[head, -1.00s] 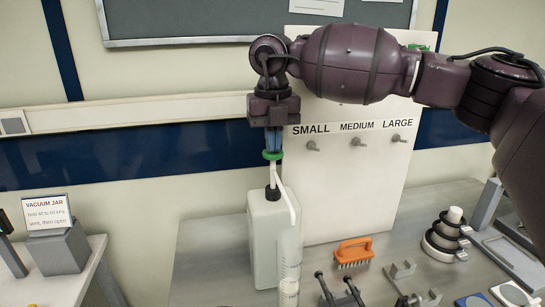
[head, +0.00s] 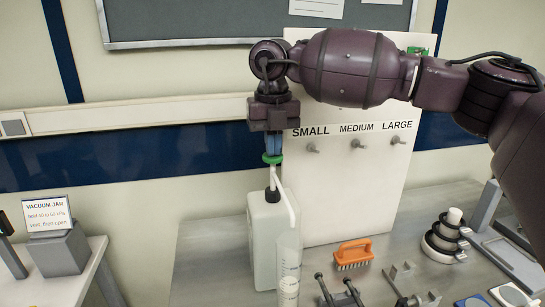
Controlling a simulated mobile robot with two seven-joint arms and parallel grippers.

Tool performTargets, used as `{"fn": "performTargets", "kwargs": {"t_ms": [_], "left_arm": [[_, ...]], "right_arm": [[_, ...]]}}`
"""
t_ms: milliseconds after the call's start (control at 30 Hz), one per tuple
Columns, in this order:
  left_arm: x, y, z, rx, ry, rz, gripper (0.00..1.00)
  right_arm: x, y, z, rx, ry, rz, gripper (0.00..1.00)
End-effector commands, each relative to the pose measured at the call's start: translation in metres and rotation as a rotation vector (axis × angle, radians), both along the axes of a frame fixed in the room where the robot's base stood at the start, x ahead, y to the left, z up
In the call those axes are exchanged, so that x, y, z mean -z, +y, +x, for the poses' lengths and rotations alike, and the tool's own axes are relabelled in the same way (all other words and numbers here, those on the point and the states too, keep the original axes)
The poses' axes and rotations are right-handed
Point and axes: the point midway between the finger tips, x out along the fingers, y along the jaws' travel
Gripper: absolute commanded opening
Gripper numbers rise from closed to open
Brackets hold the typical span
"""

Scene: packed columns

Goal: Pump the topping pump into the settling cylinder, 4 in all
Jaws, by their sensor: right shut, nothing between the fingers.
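The topping pump (head: 271,196) has a green top (head: 272,159), a white stem and spout and a black collar, and stands upright on a white jug (head: 265,243). Its spout slants down to the right, toward the mouth of the settling cylinder (head: 289,272). This clear, graduated cylinder stands in front of the jug, and its base is cut off by the picture's lower edge. I cannot tell its liquid level. My right gripper (head: 272,151) points down, shut and empty, with its fingertips at the green top, seemingly touching it. My left gripper is not in view.
A white board (head: 345,190) with SMALL, MEDIUM and LARGE pegs stands behind the jug. An orange brush (head: 353,254), dark metal holders (head: 340,290) and a stacked ring stand (head: 444,235) lie to the right on the grey bench (head: 210,255). A vacuum jar sign (head: 47,214) stands on the left table.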

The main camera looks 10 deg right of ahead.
Motion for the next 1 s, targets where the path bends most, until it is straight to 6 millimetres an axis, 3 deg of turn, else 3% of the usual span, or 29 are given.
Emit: {"fn": "performTargets", "kwargs": {"t_ms": [1000], "left_arm": [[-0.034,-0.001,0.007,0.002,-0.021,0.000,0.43]], "right_arm": [[-0.045,0.000,0.000,0.000,0.000,0.000,0.00]]}}
